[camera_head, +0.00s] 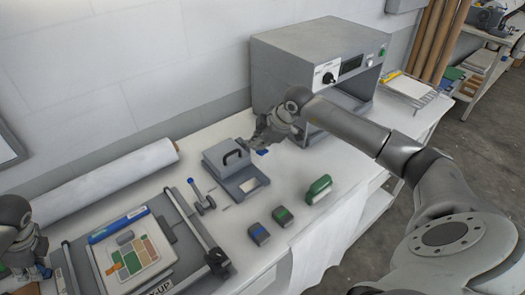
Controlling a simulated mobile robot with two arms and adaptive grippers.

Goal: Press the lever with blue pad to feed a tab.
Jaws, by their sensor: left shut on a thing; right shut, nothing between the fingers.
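A grey box-shaped device (227,158) with a black handle stands in the middle of the table, a pale plate at its front. A blue pad (262,152) shows at its right side, mostly under my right gripper. My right gripper (264,138) is shut with nothing between its fingers, just above the pad; I cannot tell whether they touch. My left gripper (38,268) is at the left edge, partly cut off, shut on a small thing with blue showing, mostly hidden.
A board with a colour-patch sheet (135,252) and bar frame lies front left. A white roll (105,182) lies behind; a large grey machine (300,65) stands back right.

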